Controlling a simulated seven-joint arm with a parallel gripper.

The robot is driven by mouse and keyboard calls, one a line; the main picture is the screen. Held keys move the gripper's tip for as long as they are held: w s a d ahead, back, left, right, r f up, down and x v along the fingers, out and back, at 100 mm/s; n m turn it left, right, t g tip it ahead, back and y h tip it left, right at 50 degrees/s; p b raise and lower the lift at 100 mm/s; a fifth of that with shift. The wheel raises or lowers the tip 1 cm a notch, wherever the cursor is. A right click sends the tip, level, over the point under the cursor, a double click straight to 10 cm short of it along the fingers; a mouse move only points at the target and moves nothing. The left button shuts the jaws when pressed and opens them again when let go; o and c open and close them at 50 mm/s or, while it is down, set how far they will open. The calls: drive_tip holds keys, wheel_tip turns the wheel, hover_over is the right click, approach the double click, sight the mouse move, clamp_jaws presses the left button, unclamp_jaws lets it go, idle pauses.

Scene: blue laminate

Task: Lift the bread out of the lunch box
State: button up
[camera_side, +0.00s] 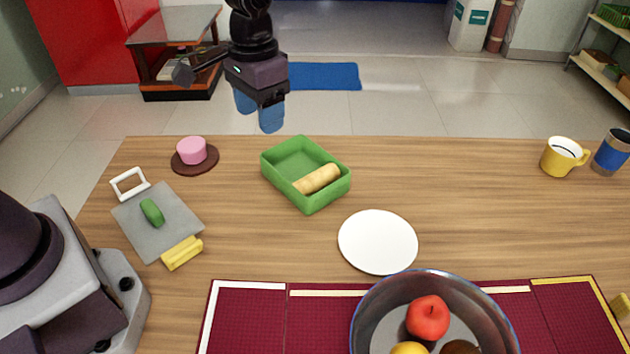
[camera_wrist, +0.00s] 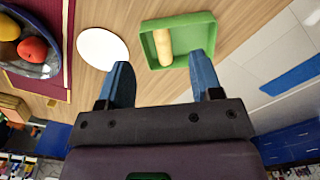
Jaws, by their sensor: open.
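The green lunch box (camera_side: 280,187) is an open tray standing on the wooden table, left of the middle. The bread (camera_side: 317,179), a pale tan roll, lies inside it, towards the near right side. My gripper (camera_side: 258,116) is up in the air behind and left of the lunch box, open and empty, with two blue fingers apart. In the wrist view, the open fingers of my gripper (camera_wrist: 162,82) point towards the lunch box (camera_wrist: 184,20), and the bread (camera_wrist: 162,46) shows inside the box beyond them. No finger touches the bread or the box.
A white plate (camera_side: 378,242) lies just right of the box. A metal bowl (camera_side: 366,316) with fruit stands on a red mat (camera_side: 245,318) in front. A grey board (camera_side: 170,226) and a pink cake (camera_side: 191,151) are at left, a yellow mug (camera_side: 561,157) at right.

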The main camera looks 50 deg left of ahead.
hover_over(315, 175)
drive_tip(key=s, duration=0.4)
wheel_tip(315, 175, down, 8)
drive_tip(key=w, duration=0.4)
wheel_tip(315, 175, down, 12)
drive_tip(key=shift+f, duration=0.15)
drive_tip(key=c, duration=0.7)
idle(0.3)
